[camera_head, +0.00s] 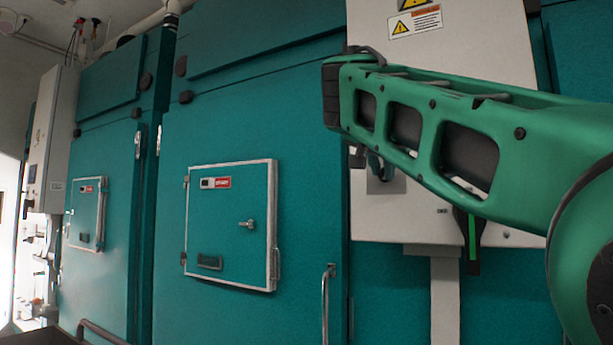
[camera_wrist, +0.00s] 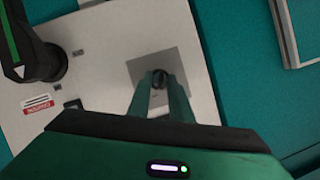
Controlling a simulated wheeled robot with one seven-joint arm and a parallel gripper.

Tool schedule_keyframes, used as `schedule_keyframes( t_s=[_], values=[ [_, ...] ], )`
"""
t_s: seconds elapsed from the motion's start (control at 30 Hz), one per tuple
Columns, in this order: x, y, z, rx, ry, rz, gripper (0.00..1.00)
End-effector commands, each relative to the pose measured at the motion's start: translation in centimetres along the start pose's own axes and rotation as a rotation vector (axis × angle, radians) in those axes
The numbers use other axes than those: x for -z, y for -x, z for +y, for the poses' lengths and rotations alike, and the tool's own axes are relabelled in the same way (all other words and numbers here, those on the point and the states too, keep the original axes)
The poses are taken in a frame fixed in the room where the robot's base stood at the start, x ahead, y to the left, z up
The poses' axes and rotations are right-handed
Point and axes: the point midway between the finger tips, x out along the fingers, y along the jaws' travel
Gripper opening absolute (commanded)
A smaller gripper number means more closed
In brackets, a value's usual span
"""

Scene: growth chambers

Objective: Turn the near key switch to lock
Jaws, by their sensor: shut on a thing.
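The near key switch (camera_wrist: 159,76) is a small dark round knob on a square grey plate (camera_wrist: 184,66) on the white control box (camera_wrist: 110,42). In the wrist view my gripper (camera_wrist: 160,82) has its two green fingers closed on the knob, one on each side. The knob's angle and any markings are too small to read. Part of the grey plate (camera_head: 385,186) shows below the arm's end.
A black handle with a green stripe (camera_wrist: 36,62) stands out from the box beside the switch; it also hangs below my arm in the head view (camera_head: 468,240). Teal chamber doors (camera_head: 170,240) with small hatches (camera_head: 240,250) fill the left. A bar handle (camera_head: 326,300) stands near the box.

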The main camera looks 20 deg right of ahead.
Motion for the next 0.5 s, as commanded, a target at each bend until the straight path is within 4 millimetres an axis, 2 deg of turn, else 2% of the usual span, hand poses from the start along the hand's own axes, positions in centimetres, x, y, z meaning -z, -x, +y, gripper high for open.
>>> schedule_keyframes(
  t_s=[0.5],
  values=[
    [0.31,0.07,-0.69,-0.095,0.245,0.009,0.0]
  ],
)
